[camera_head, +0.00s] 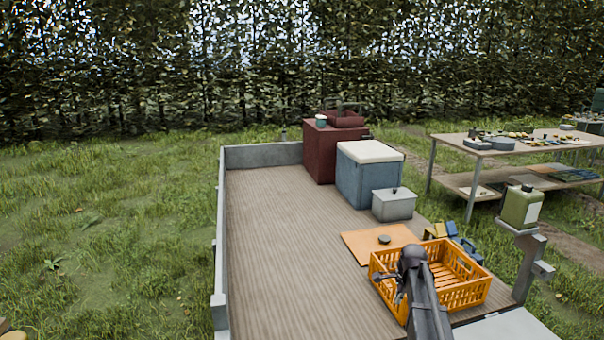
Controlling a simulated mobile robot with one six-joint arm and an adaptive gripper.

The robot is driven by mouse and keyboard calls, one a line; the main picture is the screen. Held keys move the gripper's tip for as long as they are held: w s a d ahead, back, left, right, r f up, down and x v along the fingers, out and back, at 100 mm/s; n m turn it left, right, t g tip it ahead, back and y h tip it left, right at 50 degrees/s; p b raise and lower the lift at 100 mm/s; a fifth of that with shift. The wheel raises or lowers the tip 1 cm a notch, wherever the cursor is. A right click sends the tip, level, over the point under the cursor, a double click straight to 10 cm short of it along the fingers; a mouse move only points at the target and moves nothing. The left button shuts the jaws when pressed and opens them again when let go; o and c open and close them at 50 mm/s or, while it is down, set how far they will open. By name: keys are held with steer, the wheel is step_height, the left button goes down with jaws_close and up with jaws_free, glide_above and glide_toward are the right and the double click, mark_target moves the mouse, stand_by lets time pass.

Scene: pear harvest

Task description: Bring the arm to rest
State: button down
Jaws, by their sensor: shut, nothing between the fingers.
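My dark grey arm (430,308) reaches up from the bottom edge of the view and ends above the orange crate. My gripper (384,276) shows as a small dark shape at the left of the arm's end, in front of the crate's left side. It is shut and empty; its fingertips are small and partly hard to make out. The orange crate (474,294) is slatted and stands at the near right of the wooden cargo bed. The visible part of its floor is bare; my arm hides the rest.
The wooden bed (290,240) is clear on the left. An orange board (368,240), a grey box (394,206), a blue cooler (368,184) and a dark red cabinet (332,158) stand beyond the crate. A green canister (521,207) sits on a post at right, before a table (515,151).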

steer(key=s+a+f+n+g+b, duration=0.1)
steer(key=s+a+f+n, duration=0.1)
steer(key=s+a+n, duration=0.5)
steer(key=s+a+f+n+b, duration=0.1)
steer(key=s+a+n+b, duration=0.1)
steer(key=s+n, duration=0.5)
steer(key=s+a+f+n+g+b, duration=0.15)
steer(key=s+a+n, duration=0.3)
steer(key=s, duration=0.55)
step_height(320, 180, up, 12)
steer(key=p, duration=1.2)
steer(key=shift+a+f+m+t+h, duration=0.15)
steer(key=shift+a+m+t+h, duration=0.1)
steer(key=shift+m+t+h, duration=0.15)
